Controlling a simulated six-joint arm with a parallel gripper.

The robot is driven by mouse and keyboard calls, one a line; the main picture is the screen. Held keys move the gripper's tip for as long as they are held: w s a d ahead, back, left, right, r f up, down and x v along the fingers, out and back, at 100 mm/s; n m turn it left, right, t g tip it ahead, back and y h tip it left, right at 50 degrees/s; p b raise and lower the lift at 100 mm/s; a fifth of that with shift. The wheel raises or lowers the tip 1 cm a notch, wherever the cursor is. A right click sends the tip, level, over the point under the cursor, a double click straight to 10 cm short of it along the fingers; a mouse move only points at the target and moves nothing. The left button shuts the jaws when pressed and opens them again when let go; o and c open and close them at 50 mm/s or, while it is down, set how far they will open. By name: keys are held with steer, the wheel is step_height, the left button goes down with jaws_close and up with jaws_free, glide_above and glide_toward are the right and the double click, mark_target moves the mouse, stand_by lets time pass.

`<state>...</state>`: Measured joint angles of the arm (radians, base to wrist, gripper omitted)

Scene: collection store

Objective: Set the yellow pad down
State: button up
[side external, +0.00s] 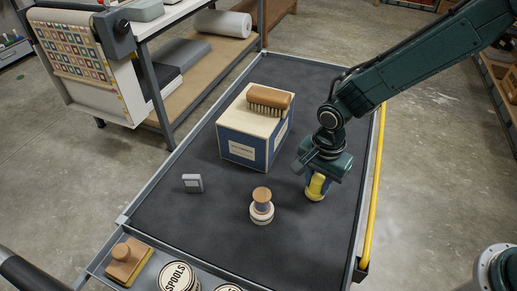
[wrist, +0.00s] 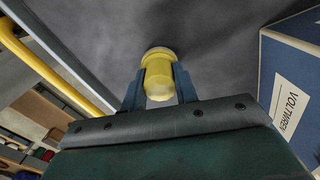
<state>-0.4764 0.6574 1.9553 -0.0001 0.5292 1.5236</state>
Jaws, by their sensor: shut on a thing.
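The yellow pad, a round knob-like piece with a wider disc at its far end, is between the fingers of my gripper. It shows in the side external view (side external: 317,186) and in the wrist view (wrist: 158,78). My gripper (side external: 316,180) is shut on it, with a finger on each side in the wrist view (wrist: 158,88). It points down over the right part of the dark cart top (side external: 215,225). The pad's disc is at or just above the surface; I cannot tell whether it touches. My gripper hides part of the pad.
A blue and white box (side external: 238,150) with a brush (side external: 269,99) on top stands left of my gripper. A wooden-topped spool (side external: 261,206) and a small grey block (side external: 193,183) stand nearer the front. A yellow rail (side external: 371,195) runs along the right edge. The front-right surface is clear.

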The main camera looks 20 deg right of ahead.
mark_target(319, 178)
steer(key=shift+f, duration=0.3)
steer(key=shift+f, duration=0.15)
steer(key=o, duration=1)
steer(key=shift+c, duration=0.2)
step_height(319, 178, up, 12)
steer(key=shift+r, duration=0.2)
stand_by(0.4)
